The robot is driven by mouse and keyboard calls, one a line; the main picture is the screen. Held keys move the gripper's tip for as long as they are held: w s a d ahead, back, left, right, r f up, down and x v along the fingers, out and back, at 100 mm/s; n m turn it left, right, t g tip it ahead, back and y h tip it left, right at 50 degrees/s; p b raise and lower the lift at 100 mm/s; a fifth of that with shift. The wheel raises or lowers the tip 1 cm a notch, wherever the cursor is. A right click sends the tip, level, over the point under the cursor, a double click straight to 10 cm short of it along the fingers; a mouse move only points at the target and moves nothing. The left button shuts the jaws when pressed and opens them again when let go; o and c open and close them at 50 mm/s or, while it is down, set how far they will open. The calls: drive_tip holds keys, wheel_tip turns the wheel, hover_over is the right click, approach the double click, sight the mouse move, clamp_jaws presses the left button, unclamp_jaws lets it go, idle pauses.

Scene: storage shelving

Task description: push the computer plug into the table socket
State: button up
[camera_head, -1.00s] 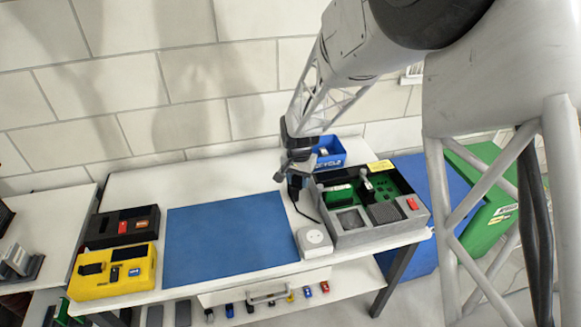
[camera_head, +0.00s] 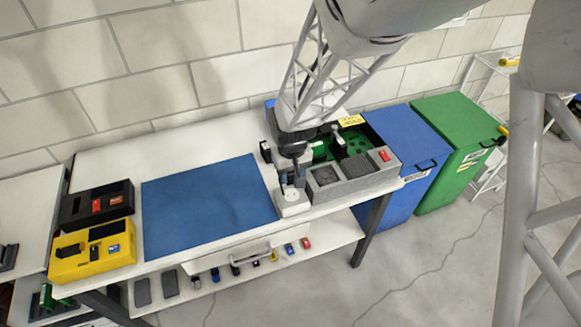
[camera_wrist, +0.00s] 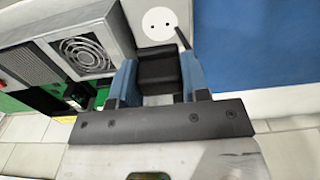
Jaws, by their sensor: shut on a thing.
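My gripper (camera_head: 291,178) is shut on the black plug (camera_wrist: 158,72), which sits between the two blue fingers in the wrist view. The white table socket (camera_head: 292,208) stands at the front right of the table, right under my gripper. Its round face with two dark holes shows just beyond the plug in the wrist view (camera_wrist: 158,22). The plug appears apart from the holes. A thin dark piece, possibly the cord, shows beside the right finger. The plug's front end and the rest of its cord are hidden. The open grey computer case (camera_head: 350,186) stands right of the socket.
A blue mat (camera_head: 205,208) lies left of the socket. The case with its fan (camera_wrist: 88,52) is close on my gripper's left in the wrist view. Black and yellow (camera_head: 92,252) boxes stand at the table's left end. Blue and green bins (camera_head: 455,140) stand right.

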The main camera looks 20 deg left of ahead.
sight(291, 194)
drive_tip(key=shift+f, duration=0.15)
drive_tip(key=shift+f, duration=2.75)
drive_tip(key=shift+f, duration=0.6)
idle(1.3)
drive_tip(key=o, duration=1)
drive_tip(key=shift+c, duration=0.2)
drive_tip(key=shift+r, duration=3.9)
